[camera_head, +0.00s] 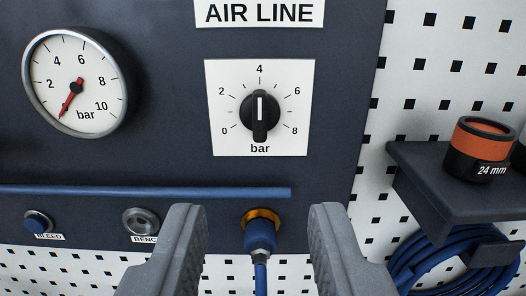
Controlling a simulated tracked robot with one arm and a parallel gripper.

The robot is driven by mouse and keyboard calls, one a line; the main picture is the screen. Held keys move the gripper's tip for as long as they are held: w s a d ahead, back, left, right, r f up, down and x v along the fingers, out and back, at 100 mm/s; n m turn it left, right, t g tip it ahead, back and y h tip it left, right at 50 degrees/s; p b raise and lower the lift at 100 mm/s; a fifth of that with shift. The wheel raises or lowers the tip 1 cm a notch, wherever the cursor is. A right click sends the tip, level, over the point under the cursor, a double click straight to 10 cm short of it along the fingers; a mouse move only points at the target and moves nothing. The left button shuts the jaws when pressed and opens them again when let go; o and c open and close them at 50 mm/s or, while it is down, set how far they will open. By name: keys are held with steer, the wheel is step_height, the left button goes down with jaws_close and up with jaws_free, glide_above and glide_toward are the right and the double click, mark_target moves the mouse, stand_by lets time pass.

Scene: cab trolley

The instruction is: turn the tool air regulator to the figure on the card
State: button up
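The black regulator knob (260,117) sits on a white square dial plate (225,142) marked 0 to 8 bar, below the AIR LINE sign (260,12). Its white line stands upright and points at 4. A round gauge (76,84) marked in bar is at the upper left; its red needle points down and left, below the 2. No card with a set figure can be made out in this view. My gripper (257,240) is open and empty, its two grey fingers wide apart below the knob and not touching it.
A blue hose fitting (260,236) on a brass port shows between my fingers. At right, a dark shelf (455,195) holds a 24 mm socket (482,148), with coiled blue hose below.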

mark_target(259, 117)
steer(key=shift+w+f+p, duration=0.2)
steer(key=shift+w+p, duration=0.75)
steer(key=shift+w, duration=2.5)
steer(key=shift+w+f+p, duration=0.15)
steer(key=shift+w+p, duration=0.75)
steer(key=shift+w, duration=2.55)
jaws_close()
